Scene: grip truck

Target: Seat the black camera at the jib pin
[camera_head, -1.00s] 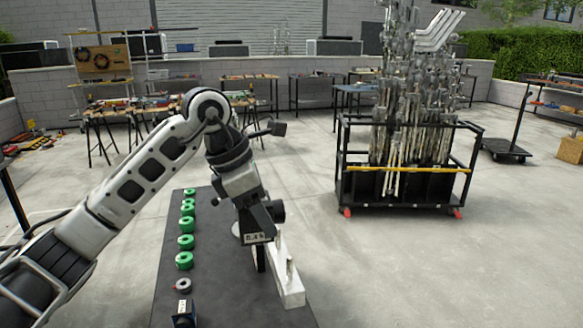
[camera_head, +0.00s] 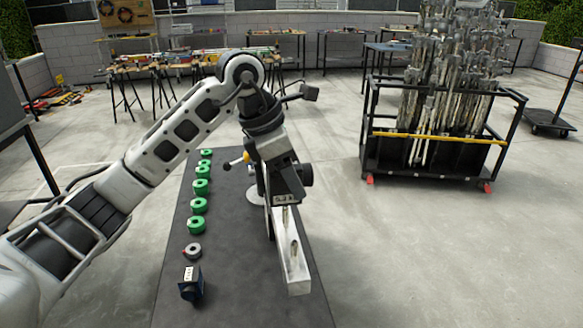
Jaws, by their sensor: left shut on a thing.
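My left gripper (camera_head: 276,160) points down over the dark table and is shut on the black camera (camera_head: 289,185). A round dark part, seemingly its lens (camera_head: 306,174), sticks out to the right. A small pale label shows at its lower front. The silver jib beam (camera_head: 298,281) runs from below the camera toward me, with upright pins (camera_head: 294,248) on its top. The camera is over the beam's far part; whether it touches the beam or a pin I cannot tell. My fingertips are largely hidden. My right gripper is not in view.
Several green rolls (camera_head: 199,205) line the table's (camera_head: 235,290) left side. A grey ring (camera_head: 193,251) and a dark box with a white label (camera_head: 191,287) lie nearer. A yellow handle (camera_head: 246,157) stands behind the beam. A loaded cart (camera_head: 440,155) stands right.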

